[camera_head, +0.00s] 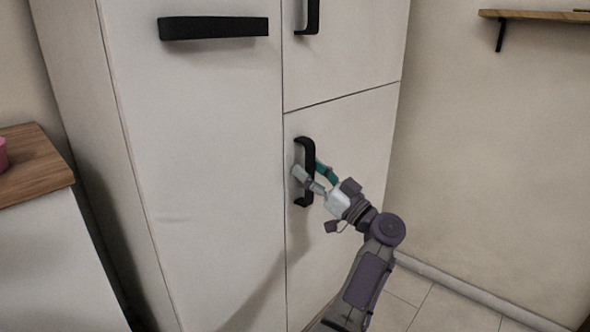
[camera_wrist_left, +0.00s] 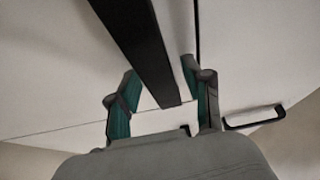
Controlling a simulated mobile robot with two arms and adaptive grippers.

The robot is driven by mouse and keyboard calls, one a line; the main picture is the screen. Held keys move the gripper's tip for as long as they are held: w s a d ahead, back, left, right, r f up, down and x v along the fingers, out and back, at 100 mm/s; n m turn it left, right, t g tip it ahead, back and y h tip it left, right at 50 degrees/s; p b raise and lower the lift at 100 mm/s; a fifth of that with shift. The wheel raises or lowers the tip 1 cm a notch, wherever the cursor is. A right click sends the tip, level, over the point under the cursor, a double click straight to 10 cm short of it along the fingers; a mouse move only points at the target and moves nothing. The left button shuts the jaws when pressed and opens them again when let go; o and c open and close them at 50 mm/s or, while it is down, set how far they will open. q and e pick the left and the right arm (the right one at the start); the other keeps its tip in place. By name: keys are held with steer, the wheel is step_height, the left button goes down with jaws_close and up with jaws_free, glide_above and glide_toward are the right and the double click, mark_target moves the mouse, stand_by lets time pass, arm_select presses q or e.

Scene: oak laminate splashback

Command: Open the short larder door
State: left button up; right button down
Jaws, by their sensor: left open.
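The short larder door (camera_head: 345,200) is the lower right white panel of a tall cabinet, and it looks closed. Its black vertical handle (camera_head: 309,152) is near the door's left edge. My left gripper (camera_head: 312,171) is open at the middle of this handle, with one finger on each side. The left wrist view shows the black handle bar (camera_wrist_left: 142,45) running between the two spread fingers of the gripper (camera_wrist_left: 158,85). A gap shows beside the bar, and I cannot tell whether either finger touches it. My right gripper is not in view.
A tall door (camera_head: 200,150) with a horizontal black handle (camera_head: 213,28) is on the left. An upper right door (camera_head: 345,55) has its own black handle (camera_head: 312,15). A wooden counter (camera_head: 35,165) stands at far left. Floor (camera_head: 455,310) is clear at lower right.

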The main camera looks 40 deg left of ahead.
arm_select(q)
steer(key=shift+a+r, duration=0.15)
steer(key=shift+a, duration=0.05)
jaws_close()
steer(key=shift+d, duration=0.15)
stand_by(0.3)
